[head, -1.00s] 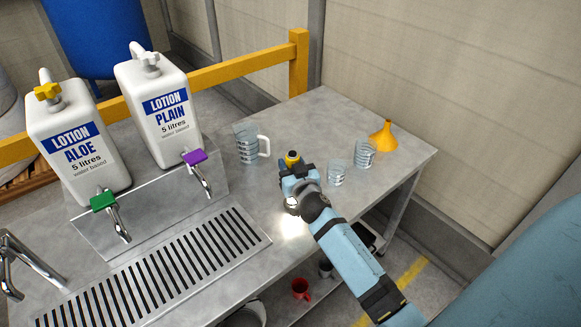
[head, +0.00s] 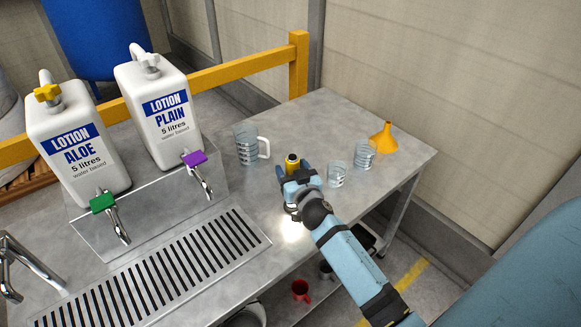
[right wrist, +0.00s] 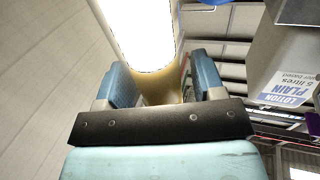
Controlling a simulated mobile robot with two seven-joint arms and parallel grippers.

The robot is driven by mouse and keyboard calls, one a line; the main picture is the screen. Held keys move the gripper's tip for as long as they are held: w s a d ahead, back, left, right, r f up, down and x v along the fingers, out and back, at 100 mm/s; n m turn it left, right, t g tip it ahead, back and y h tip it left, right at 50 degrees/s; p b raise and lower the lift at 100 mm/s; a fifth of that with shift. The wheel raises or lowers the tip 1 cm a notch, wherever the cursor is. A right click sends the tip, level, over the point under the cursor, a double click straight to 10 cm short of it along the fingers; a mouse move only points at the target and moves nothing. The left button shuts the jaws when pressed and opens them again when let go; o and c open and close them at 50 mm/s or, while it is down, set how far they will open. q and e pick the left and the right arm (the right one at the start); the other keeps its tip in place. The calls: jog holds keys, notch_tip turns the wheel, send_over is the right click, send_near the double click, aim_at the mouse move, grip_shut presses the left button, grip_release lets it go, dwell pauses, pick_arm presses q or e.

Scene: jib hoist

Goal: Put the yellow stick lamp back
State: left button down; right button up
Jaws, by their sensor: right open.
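The yellow stick lamp (head: 292,165), with a dark top, is upright at the bench top in the head view, right of the handled measuring jug. Its lower part is hidden by my right gripper (head: 292,173). In the right wrist view the lamp (right wrist: 142,35) is a brightly glowing cylinder with a yellowish lower part. The blue fingers of my right gripper (right wrist: 163,82) stand apart on either side of it. The gripper is open around the lamp; whether a finger touches it, I cannot tell. My left gripper is not in view.
Two clear beakers (head: 337,174) stand close right of my gripper, with an orange funnel (head: 384,137) behind. The clear jug (head: 247,145) is to the left. Lotion containers (head: 160,110) and taps stand farther left. A red mug (head: 300,289) is below the bench.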

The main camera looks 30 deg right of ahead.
jog(key=b+v, duration=0.1)
jog(key=v, duration=1)
jog(key=s+a+f+g+y, duration=0.1)
jog(key=a+f, duration=0.1)
jog(key=s+a+f+n+y, duration=0.1)
jog(key=s+a+f, duration=0.1)
jog(key=f, duration=0.1)
jog(key=s+a+f+n+g+y, duration=0.1)
jog(key=s+a+f, duration=0.1)
jog(key=f, duration=0.1)
jog(key=shift+a+f+g, duration=0.2)
jog(key=shift+g, duration=0.1)
jog(key=s+a+f+n+g+y, duration=0.3)
jog(key=s+a+f+g+y, duration=0.1)
jog(key=s+a+f, duration=0.4)
jog(key=s, duration=0.2)
jog(key=shift+s+a+f+n, duration=0.25)
jog(key=shift+s+f+n, duration=0.05)
jog(key=shift+f, duration=0.1)
